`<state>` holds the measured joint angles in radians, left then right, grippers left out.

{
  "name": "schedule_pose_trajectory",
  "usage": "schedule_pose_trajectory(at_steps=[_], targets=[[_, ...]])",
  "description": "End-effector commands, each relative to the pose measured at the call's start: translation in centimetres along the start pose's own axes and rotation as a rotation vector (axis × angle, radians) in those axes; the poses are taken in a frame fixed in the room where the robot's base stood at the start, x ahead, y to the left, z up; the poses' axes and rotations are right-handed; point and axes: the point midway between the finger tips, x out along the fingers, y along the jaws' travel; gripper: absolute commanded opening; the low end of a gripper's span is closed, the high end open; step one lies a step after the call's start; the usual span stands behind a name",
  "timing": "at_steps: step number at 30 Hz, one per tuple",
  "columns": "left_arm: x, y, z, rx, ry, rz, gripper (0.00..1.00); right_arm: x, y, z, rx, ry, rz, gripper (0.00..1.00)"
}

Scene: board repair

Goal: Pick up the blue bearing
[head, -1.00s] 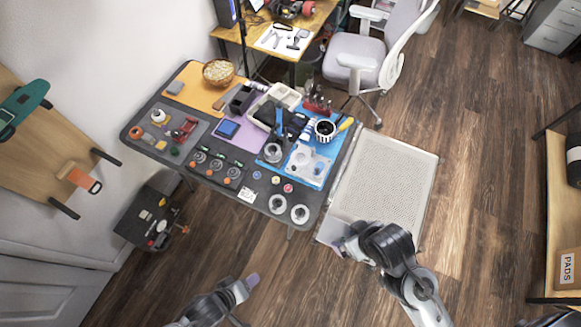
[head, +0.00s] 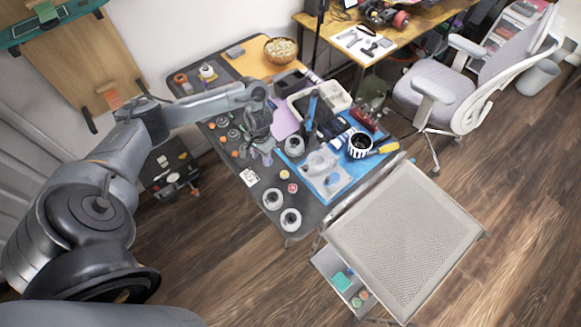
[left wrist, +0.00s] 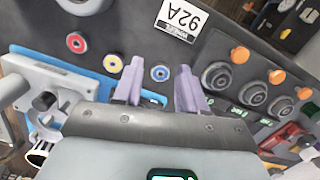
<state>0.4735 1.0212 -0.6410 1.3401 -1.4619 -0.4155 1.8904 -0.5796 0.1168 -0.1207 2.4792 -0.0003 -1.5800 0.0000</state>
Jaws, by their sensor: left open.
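The blue bearing (left wrist: 160,73) is a small ring with a pale centre, lying on the dark mat in the left wrist view. My left gripper (left wrist: 160,69) is open and empty, with one finger on each side of the bearing in that view. I cannot tell the height of the fingertips above the mat. In the head view my left gripper (head: 261,157) points down over the table, and I cannot make out the blue bearing there. A yellow bearing (left wrist: 112,63) and a red bearing (left wrist: 76,42) lie in a row with it. My right gripper is out of view.
A blue mat with a grey part (head: 322,168) lies right of the gripper. Two white-ringed wheels (head: 290,219) are near the table's front edge. Orange-knobbed round parts (left wrist: 217,75) stand close by in the wrist view. A perforated cart top (head: 405,235) is at the right.

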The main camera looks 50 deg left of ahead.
Motion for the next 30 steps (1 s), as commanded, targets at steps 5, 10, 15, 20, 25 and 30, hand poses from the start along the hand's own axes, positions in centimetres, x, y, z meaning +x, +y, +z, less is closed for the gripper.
schedule_pose_trajectory(at_steps=[5,10,15,20,25,30], targets=[[-2.3,-1.0,-3.4,-0.013,0.081,-0.008,0.41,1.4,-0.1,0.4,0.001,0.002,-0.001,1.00],[-1.9,-0.7,-4.3,-0.013,0.100,-0.001,0.41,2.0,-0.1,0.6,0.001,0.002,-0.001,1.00],[0.3,-0.7,-4.5,-0.014,0.100,-0.001,0.41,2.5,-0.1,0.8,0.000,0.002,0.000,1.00],[2.1,-0.7,-4.7,-0.013,0.100,-0.001,0.41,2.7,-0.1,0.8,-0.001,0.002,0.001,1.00],[3.1,-0.6,-4.8,-0.012,0.100,-0.001,0.41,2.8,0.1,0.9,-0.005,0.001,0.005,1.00],[5.3,-0.5,-5.2,-0.013,0.100,-0.001,0.41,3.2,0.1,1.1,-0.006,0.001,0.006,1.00]])
